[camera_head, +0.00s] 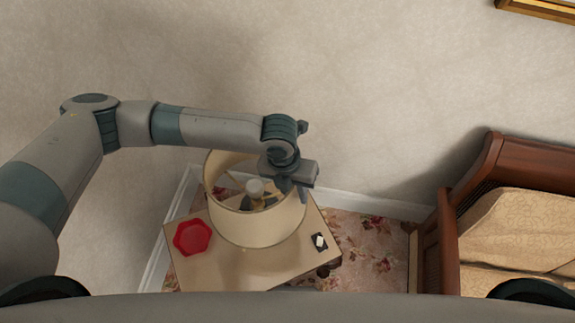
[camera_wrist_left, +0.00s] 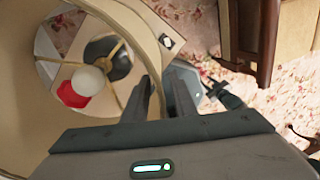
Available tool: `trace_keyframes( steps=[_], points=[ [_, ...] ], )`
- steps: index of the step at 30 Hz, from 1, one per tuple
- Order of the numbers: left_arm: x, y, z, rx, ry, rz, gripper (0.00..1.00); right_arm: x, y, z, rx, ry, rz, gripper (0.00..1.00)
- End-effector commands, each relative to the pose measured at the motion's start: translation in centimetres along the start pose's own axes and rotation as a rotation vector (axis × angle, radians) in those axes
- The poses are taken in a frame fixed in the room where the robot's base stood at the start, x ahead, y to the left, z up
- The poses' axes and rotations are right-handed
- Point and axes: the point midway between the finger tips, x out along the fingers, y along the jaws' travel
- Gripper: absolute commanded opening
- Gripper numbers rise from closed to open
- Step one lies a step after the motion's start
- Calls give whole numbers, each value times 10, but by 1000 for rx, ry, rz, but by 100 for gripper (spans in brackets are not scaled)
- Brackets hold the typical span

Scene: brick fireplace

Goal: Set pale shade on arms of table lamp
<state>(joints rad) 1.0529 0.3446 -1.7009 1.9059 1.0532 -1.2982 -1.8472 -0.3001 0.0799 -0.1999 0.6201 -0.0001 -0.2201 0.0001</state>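The pale shade (camera_head: 262,230) is an open drum over the small table, around the upper part of the table lamp; it also shows in the left wrist view (camera_wrist_left: 22,120). Whether the shade touches the arms cannot be told. My right gripper is out of view.
The small table (camera_head: 228,272) bears a red dish (camera_head: 192,238) at its left and a small black-and-white item (camera_head: 319,242) at its right. A wooden-framed sofa (camera_head: 515,225) stands at the right. The wall is close behind the table.

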Motion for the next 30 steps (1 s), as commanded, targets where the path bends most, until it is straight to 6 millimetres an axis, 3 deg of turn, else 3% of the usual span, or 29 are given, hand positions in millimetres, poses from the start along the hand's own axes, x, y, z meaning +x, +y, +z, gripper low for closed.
trace_keyframes(
  steps=[18, 24, 30],
  points=[
    [-116, 0, 1, 2, -4, 0, 24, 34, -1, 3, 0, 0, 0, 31],
    [-141, 0, 0, 1, -2, 1, 24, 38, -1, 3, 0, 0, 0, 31],
    [-150, 0, 0, 1, -1, 0, 24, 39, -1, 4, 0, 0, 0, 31]
  ],
)
